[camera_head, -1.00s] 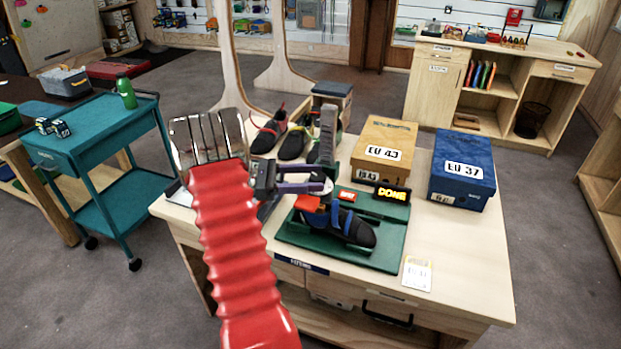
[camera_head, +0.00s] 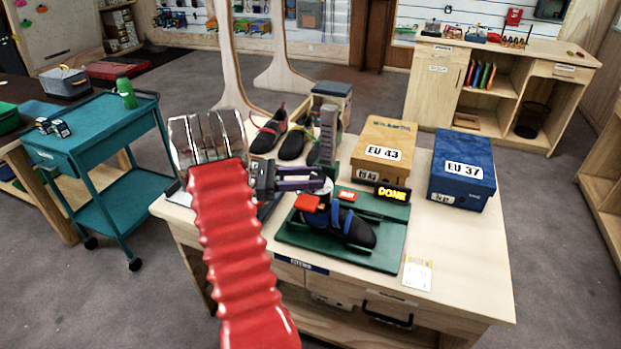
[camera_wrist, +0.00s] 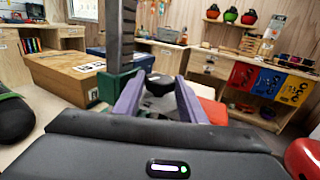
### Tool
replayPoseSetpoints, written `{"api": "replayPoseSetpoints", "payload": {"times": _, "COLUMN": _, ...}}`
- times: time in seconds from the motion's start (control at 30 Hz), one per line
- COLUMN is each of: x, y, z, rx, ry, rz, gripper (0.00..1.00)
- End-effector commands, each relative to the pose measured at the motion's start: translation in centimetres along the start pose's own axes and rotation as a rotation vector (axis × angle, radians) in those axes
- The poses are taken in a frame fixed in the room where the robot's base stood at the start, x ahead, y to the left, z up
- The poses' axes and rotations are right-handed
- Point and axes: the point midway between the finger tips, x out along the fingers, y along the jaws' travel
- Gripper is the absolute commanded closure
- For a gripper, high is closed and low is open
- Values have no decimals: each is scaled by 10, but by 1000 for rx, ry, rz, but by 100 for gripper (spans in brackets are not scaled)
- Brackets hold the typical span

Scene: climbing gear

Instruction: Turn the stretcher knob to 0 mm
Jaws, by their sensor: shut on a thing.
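The stretcher stands on a green base (camera_head: 390,243) on the wooden bench, with a dark shoe (camera_head: 352,232) with blue straps on it. My gripper (camera_head: 322,183) is at the stretcher's left end with its purple fingers level. In the wrist view the fingers (camera_wrist: 161,98) close around a dark knob (camera_wrist: 160,84), partly hidden between them. A grey upright post (camera_head: 328,130) rises just behind the fingers; it also shows in the wrist view (camera_wrist: 121,35). A small display (camera_head: 392,194) reads DONE in yellow. The knob's millimetre reading cannot be made out.
A tan EU 43 box (camera_head: 385,135) and a blue EU 37 box (camera_head: 463,160) stand behind and right. Several shoes (camera_head: 293,143) sit behind my gripper. A white card (camera_head: 417,273) lies at the front right. A teal cart (camera_head: 105,130) stands left of the bench.

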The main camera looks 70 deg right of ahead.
Motion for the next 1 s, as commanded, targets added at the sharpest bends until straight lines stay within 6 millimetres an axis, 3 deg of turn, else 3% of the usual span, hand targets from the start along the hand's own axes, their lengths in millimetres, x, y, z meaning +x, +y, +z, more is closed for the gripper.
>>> {"api": "replayPoseSetpoints", "payload": {"times": 0.37, "x": 0, "y": -4, "z": 0, "rx": -2, "ry": 2, "rz": 146, "gripper": 85}}
{"api": "replayPoseSetpoints", "payload": {"times": 1.0, "x": 4, "y": -13, "z": -1, "rx": -4, "ry": 2, "rz": 617, "gripper": 85}}
